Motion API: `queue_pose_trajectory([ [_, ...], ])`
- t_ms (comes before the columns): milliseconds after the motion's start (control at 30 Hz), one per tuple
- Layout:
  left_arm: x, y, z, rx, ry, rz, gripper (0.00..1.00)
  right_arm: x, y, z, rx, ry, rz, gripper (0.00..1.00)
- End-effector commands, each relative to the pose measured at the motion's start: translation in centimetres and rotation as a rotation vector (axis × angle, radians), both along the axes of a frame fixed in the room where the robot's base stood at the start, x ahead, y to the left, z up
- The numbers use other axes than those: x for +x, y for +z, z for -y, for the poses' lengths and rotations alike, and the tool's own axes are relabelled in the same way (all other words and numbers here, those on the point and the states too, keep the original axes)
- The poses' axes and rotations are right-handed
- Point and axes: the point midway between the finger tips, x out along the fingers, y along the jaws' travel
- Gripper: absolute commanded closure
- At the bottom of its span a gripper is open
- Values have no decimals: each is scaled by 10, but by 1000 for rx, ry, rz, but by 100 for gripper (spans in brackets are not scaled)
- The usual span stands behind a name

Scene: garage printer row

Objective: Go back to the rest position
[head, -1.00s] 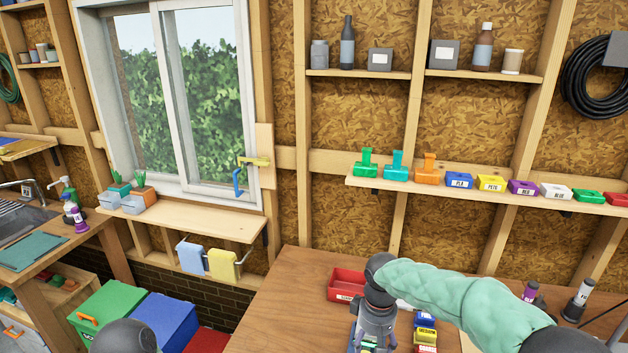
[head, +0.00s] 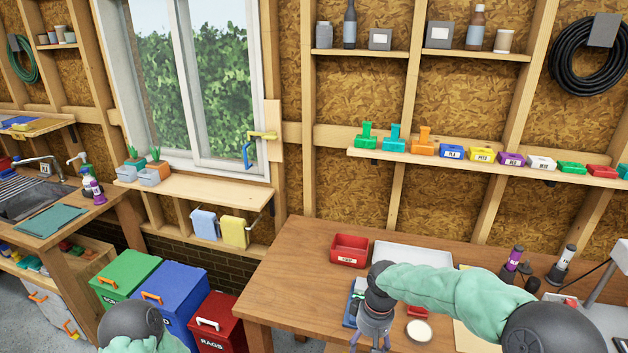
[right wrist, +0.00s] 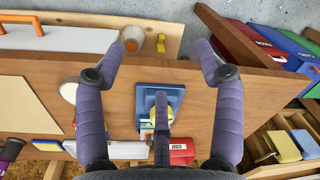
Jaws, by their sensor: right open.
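My right gripper (head: 369,343) hangs over the wooden workbench (head: 290,262) at the bottom of the head view, its fingers cut off by the frame edge. In the right wrist view the right gripper (right wrist: 158,48) has its purple-grey fingers spread apart with nothing held between them. A blue holder (right wrist: 146,98) lies below, partly hidden by the middle finger. My left arm shows only as a dark joint and green sleeve at the bottom left of the head view; its gripper is out of frame.
A red bin (head: 349,250) and a white tray (head: 400,252) sit at the bench's back. A round white dish (head: 419,331) lies beside the right arm. Green (head: 125,272), blue (head: 178,290) and red (head: 216,318) lidded bins stand left of the bench. The bench's left part is clear.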

Motion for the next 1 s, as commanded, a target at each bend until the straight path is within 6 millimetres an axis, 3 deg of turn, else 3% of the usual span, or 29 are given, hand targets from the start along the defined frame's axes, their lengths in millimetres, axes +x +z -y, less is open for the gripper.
queue_pose_trajectory([
  [167,-1,-5,0,0,-1,-2,60,-14,-53,-9,56,-36,-21,31],
  [333,-1,-13,0,0,-1,-2,60,-39,-119,-21,130,-107,-44,31],
  [500,-1,-23,0,0,-1,-2,60,-90,-202,-35,218,-246,-75,31],
  [600,-1,-29,0,0,-1,-2,60,-125,-242,-39,253,-350,-85,31],
  [800,-1,-38,0,0,-1,-2,60,-189,-291,-40,273,-529,-92,31],
  [1000,-1,-41,0,0,-1,-2,60,-218,-305,-37,265,-615,-85,31],
])
